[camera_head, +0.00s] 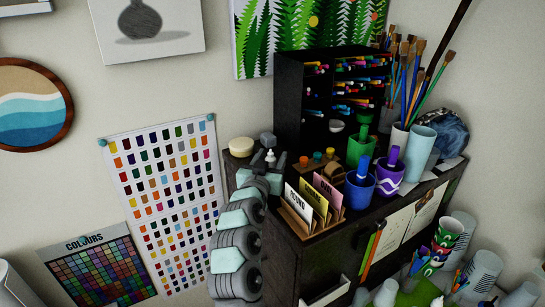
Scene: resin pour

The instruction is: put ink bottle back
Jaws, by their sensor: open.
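A small dark bottle with a pale tip (270,157), perhaps the ink bottle, is at the back left of the dark cabinet top, by the wall. My gripper (269,163) is open, its two dark fingers on either side of this bottle in the picture. I cannot tell if they touch it. The bottle's lower part is hidden by my gripper. My arm reaches up from the bottom, left of the cabinet.
A cream round pot (241,146) and a grey block (267,139) sit close behind my gripper. A wooden card holder (313,205), blue cup (360,187), purple cup (388,176) and black pen rack (302,120) crowd the top to the right.

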